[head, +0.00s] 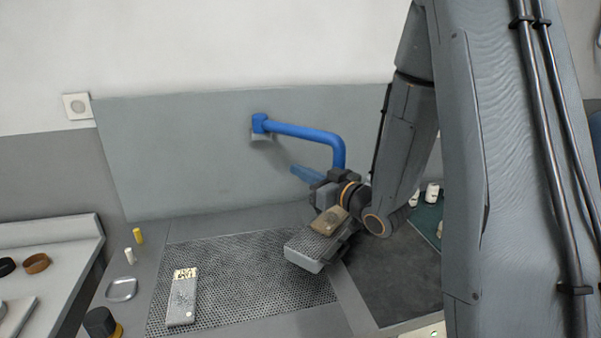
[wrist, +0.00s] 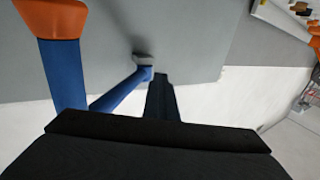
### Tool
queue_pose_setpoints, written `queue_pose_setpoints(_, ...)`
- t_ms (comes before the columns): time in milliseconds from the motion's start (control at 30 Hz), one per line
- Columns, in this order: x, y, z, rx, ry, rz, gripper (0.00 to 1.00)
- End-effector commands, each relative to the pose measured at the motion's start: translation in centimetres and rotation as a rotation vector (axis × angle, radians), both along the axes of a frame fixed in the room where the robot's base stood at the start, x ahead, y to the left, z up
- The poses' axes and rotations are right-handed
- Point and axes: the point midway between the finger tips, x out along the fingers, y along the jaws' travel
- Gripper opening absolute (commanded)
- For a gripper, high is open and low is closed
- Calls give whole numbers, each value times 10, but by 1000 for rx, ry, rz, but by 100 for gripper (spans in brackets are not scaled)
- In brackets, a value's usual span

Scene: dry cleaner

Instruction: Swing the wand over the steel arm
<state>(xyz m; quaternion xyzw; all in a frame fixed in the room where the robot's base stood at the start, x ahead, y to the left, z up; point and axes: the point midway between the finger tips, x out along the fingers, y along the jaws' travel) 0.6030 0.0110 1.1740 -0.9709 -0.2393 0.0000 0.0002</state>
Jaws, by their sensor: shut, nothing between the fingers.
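The wand is a blue pipe (head: 305,131) on a wall bracket. It runs right and bends down behind my gripper, which hides its lower end in the head view. The wrist view shows the blue pipe (wrist: 64,75) with an orange end piece (wrist: 55,18) at upper left. My gripper (head: 300,172) is shut and empty, pointing left beside the downward part of the wand. In the wrist view its dark fingers (wrist: 161,85) are right of the pipe; I cannot tell whether they touch. The steel arm (head: 303,252), with a perforated top, is below, with a tan patch (head: 331,220) on it.
A perforated board (head: 240,270) lies below, with a grey tagged piece (head: 182,305) on it. A small dish (head: 122,289), small bottles and a dark pot (head: 100,322) stand at left. A tray (head: 50,240) is at far left. White bottles (head: 432,193) stand right of my wrist.

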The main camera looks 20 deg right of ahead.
Motion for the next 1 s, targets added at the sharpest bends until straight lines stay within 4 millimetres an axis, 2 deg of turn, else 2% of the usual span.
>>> queue_pose_setpoints(433, 0, 0, 0, 0, 0, 0, 0)
queue_pose_setpoints(467, 0, 0, 0, 0, 0, 0, 2)
queue_pose_setpoints(733, 0, 0, 0, 0, 0, 0, 46)
queue_pose_setpoints(1000, 0, 0, 0, 0, 0, 0, 46)
